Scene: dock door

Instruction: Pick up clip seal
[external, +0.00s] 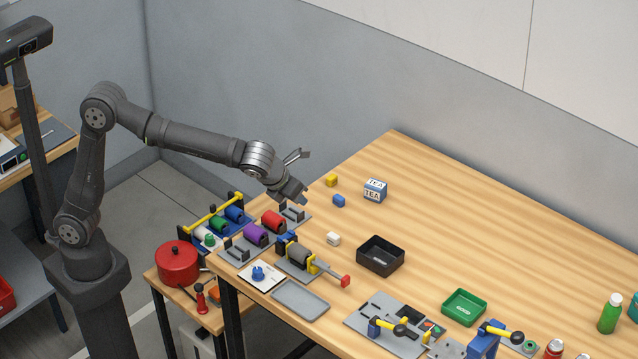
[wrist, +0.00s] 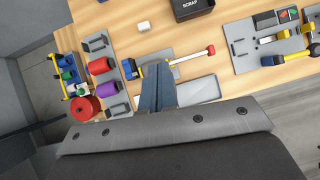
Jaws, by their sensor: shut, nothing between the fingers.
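I cannot tell for certain which item is the clip seal. A small blue piece (external: 258,273) sits on a white square pad (external: 276,284) near the table's left corner; in the wrist view that spot is hidden, perhaps behind my fingers. My gripper (external: 303,196) is shut and empty, above the table's left edge, higher and farther back than the blue piece. In the wrist view my gripper (wrist: 157,76) points forward with its fingers together, in front of the fixture with the yellow clamp and red-tipped handle (wrist: 211,49).
Holders with red (external: 273,221), purple and green rolls crowd the left edge. A black bin (external: 380,255), marked SCRAP in the wrist view, a green tray (external: 464,308), a grey tray (external: 300,300) and a white block (external: 333,239) stand nearby.

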